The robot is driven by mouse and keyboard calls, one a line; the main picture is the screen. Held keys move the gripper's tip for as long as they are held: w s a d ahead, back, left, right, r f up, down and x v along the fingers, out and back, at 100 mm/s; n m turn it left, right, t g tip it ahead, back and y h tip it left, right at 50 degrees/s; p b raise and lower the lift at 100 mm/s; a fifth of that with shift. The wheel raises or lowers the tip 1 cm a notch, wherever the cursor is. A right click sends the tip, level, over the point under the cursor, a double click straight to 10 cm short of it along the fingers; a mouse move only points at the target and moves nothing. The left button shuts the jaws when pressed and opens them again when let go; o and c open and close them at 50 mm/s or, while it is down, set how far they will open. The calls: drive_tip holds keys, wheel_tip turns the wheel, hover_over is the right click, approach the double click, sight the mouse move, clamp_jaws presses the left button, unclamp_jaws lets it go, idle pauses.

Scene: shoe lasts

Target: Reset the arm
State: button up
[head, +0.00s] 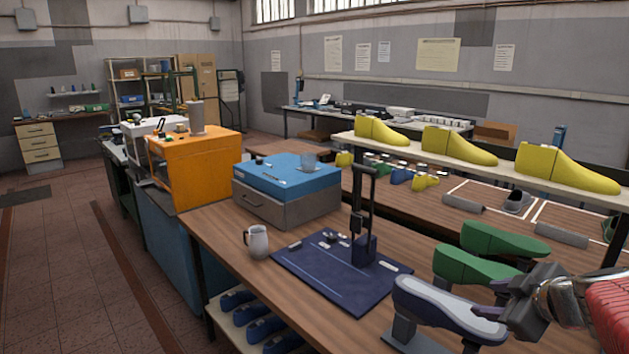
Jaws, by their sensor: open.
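My gripper (489,299) is at the lower right, its fingers pointing left. It is open, and I see nothing held between the fingers. The fingertips are at the right end of a purple-and-grey shoe last (436,300) on a grey stand; I cannot tell whether they touch it. Part of my arm runs off the right edge of the picture.
Green lasts (470,268) stand just behind my gripper. Yellow lasts (458,145) line a raised shelf (400,155). A dark blue mat (322,283) with an upright tool (362,225), a white mug (257,242) and a blue-topped box (287,190) are on the wooden bench. Floor is clear at left.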

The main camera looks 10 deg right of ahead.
wheel_tip(320, 180, up, 10)
drive_tip(key=w+a+m+t+h, duration=0.3)
drive_tip(key=m+h, duration=0.2)
drive_tip(key=h, duration=0.1)
drive_tip(key=s+a+f+m+g+y, duration=0.1)
drive_tip(key=s+a+f+g+y, duration=0.2)
drive_tip(key=s+a+f, duration=0.4)
drive_tip(key=s+a+f+m+g+y, duration=0.1)
drive_tip(key=s+a+f+g+y, duration=0.2)
drive_tip(key=s+a+f, duration=0.4)
drive_tip(key=s+a+g, duration=0.1)
drive_tip(key=s+a, duration=0.3)
drive_tip(key=a, duration=0.3)
drive_tip(key=shift+a+f+m+g, duration=0.15)
drive_tip(key=shift+a+m+g, duration=0.15)
drive_tip(key=shift+m, duration=0.1)
drive_tip(key=shift+d, duration=0.1)
